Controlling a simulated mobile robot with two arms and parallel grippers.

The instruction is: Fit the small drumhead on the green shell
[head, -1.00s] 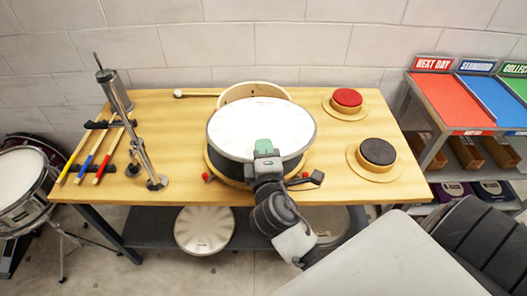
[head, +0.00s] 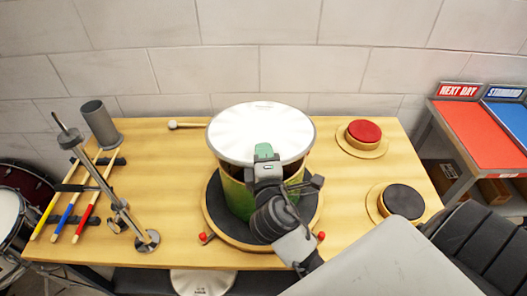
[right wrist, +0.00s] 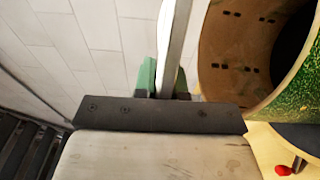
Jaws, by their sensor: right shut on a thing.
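The white drumhead (head: 262,130) with its metal rim is held by my right gripper (head: 264,158) at its near edge. The green shell (head: 238,196) stands upright on a round dark base with a wooden rim, below the drumhead. From the head the drumhead covers the shell's opening. In the right wrist view the drumhead's rim (right wrist: 180,45) shows edge-on between the green-tipped fingers (right wrist: 165,80). There the shell's open end (right wrist: 225,70) lies to the right, with a gap between it and the drumhead. My left gripper is out of view.
A mallet (head: 190,125) lies behind. A red pad (head: 364,132) and a black pad (head: 404,200) are at the right.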

